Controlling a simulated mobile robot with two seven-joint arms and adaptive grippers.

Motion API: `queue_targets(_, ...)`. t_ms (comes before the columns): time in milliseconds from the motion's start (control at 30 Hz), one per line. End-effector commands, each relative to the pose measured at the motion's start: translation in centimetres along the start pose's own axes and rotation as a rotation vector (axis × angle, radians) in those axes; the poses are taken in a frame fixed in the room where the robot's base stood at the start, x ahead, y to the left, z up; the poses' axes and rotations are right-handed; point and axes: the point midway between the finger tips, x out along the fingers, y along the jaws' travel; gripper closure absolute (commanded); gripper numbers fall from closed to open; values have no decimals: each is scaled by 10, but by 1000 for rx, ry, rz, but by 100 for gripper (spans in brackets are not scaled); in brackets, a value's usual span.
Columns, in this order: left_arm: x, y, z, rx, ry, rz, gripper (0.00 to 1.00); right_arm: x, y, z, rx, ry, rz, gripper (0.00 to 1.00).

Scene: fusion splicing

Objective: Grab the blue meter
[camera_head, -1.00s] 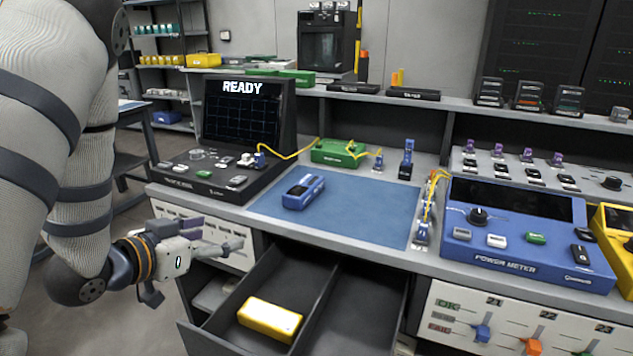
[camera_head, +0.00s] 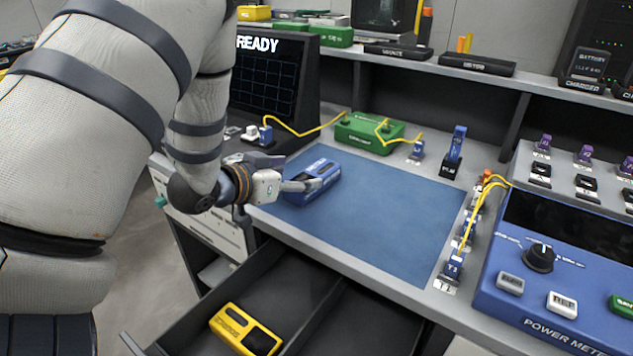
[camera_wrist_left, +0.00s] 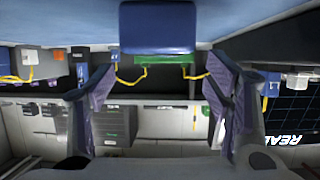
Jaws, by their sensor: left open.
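The blue meter (camera_head: 313,181) is a small blue box with a dark panel, lying at the left part of the blue mat (camera_head: 375,225) on the bench. My left gripper (camera_head: 308,185) is at the near left side of the meter, its fingers overlapping it in the head view. In the left wrist view, the blue meter (camera_wrist_left: 158,28) shows at the top centre, ahead of and between the two parted fingers (camera_wrist_left: 160,95). The fingers are open with nothing held; contact cannot be told. My right gripper is not in view.
An open drawer below the bench holds a yellow device (camera_head: 245,330). A green box (camera_head: 369,133) with yellow fibre sits behind the mat. A blue power meter console (camera_head: 560,270) is at right, the READY screen (camera_head: 268,75) at left. The mat's right side is clear.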

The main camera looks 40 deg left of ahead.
Motion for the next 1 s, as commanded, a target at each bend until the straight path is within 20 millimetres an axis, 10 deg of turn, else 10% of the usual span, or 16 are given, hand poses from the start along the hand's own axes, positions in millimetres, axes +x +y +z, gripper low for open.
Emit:
queue_targets(433,39,2,1,-1,0,1,28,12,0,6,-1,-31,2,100)
queue_targets(700,39,2,1,-1,-1,1,90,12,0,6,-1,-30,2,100)
queue_targets(1000,37,2,-3,-1,3,1,90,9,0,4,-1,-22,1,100)
